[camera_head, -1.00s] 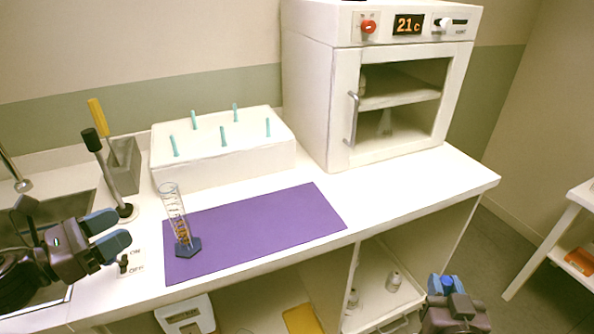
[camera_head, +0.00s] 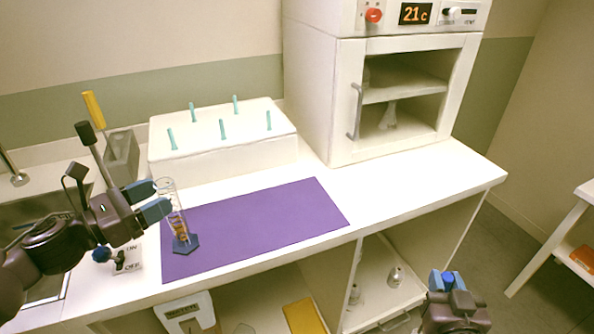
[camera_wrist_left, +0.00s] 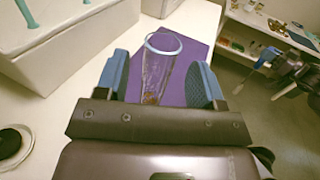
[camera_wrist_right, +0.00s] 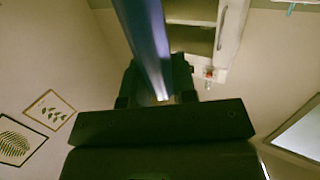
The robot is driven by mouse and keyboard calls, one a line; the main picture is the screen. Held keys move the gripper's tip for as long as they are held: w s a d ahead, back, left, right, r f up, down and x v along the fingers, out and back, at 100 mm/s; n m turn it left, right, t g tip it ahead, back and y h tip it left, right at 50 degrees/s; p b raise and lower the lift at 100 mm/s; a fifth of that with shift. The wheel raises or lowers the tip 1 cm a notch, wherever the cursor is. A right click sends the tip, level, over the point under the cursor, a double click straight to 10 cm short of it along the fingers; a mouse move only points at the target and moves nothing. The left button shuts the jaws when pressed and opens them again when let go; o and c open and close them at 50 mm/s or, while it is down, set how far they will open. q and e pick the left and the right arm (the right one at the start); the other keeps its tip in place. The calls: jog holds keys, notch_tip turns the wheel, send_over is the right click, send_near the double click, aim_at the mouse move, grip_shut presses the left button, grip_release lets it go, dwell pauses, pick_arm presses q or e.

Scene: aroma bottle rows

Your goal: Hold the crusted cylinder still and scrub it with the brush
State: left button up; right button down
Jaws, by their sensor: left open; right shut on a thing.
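The crusted cylinder (camera_head: 170,196) is clear glass with orange-brown crust low inside and a blue hexagonal foot. It stands at the left end of the purple mat (camera_head: 265,220). My left gripper (camera_head: 157,199) is open at its upper part, and in the left wrist view the cylinder (camera_wrist_left: 158,68) shows between the two fingers with its rim ahead. My right gripper (camera_head: 447,283) is low at the front right, beyond the counter's edge.
A white rack (camera_head: 220,150) with several teal pegs stands behind the mat. An oven (camera_head: 400,90) stands at right. The mat's right part is clear.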

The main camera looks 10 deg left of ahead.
aim_at(173, 188)
pick_arm(q)
jog(key=shift+x, duration=2.4)
pick_arm(e)
jog(key=shift+f, duration=0.45)
pick_arm(q)
jog(key=shift+c, duration=0.3)
jog(key=c, duration=0.9)
jog(key=shift+c, duration=0.2)
